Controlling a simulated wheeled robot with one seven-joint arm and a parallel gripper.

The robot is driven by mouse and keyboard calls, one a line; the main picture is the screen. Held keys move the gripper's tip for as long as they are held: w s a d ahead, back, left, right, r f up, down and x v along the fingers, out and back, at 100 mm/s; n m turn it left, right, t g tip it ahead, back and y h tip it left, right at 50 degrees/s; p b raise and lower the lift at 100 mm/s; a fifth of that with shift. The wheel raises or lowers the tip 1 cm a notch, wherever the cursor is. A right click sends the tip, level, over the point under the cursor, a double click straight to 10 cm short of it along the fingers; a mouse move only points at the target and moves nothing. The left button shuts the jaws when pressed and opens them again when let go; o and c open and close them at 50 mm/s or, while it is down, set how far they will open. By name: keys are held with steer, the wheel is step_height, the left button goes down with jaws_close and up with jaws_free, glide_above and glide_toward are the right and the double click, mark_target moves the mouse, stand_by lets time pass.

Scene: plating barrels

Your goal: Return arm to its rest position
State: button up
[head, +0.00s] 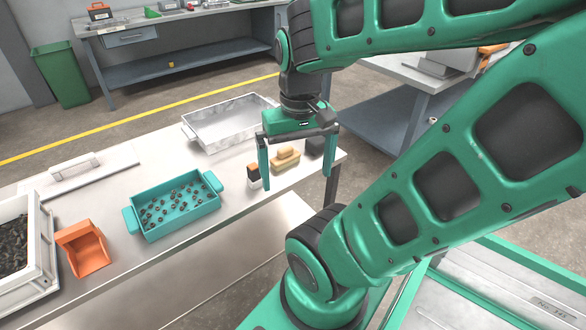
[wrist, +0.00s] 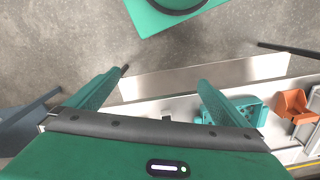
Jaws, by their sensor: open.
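My gripper (head: 296,176) hangs from my green arm, fingers pointing down, in front of the right end of the metal table (head: 110,208) in the head view. Its two green fingers are wide apart with nothing between them that it holds. In the wrist view my gripper (wrist: 163,82) also shows open, with the grey floor and the table's edge beyond the fingers. My arm is bent, its upper links crossing the top right of the head view.
On the table are a teal tray (head: 190,229) with several small parts, an orange scoop (head: 84,250), a white bin (head: 46,270) of dark bits, a metal tray (head: 205,143), a tan brush-like block (head: 285,158) and an orange-and-black item (head: 253,176). Workbenches stand behind.

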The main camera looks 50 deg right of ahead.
stand_by(0.3)
steer(key=shift+w+f, duration=0.25)
steer(key=shift+w, duration=0.4)
